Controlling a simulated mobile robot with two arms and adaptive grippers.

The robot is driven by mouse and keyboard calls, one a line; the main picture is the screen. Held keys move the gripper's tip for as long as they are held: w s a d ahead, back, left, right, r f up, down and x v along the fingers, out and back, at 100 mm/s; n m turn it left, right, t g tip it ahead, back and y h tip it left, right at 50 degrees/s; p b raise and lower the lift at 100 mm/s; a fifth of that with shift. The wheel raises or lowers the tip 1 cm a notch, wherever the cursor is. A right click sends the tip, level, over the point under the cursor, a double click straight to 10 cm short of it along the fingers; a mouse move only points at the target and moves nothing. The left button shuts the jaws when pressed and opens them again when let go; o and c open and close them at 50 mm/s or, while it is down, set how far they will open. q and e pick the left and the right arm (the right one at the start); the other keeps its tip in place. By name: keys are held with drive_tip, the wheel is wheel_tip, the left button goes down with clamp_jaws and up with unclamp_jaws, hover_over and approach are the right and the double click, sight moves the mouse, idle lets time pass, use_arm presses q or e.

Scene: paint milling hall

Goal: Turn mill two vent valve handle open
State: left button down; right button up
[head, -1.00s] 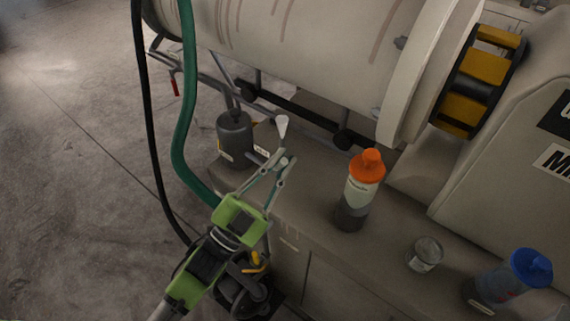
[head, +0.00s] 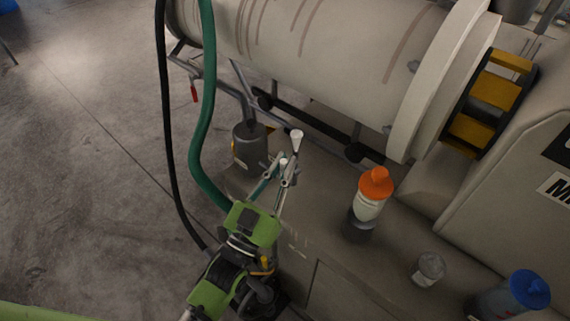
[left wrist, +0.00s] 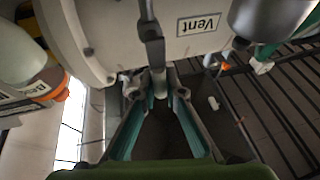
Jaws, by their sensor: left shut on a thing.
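In the head view my left gripper (head: 280,170) is at the counter's left end, below the mill drum (head: 330,45). A white conical piece (head: 297,139) rises just above its fingertips. The fingers partly hide the handle, so its angle is hard to judge. My right gripper is not in view.
An orange-capped bottle (head: 369,203), a small can (head: 428,268) and a blue-lidded container (head: 510,296) stand on the counter to the right. A green hose (head: 207,100) and a black hose (head: 166,130) hang left of my gripper. Open floor lies left.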

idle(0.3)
use_arm(q)
drive_tip(key=c, duration=2.1)
unclamp_jaws()
drive_tip(key=v, duration=1.2)
drive_tip(key=shift+w+f, duration=0.1)
drive_tip(key=shift+w, duration=0.05)
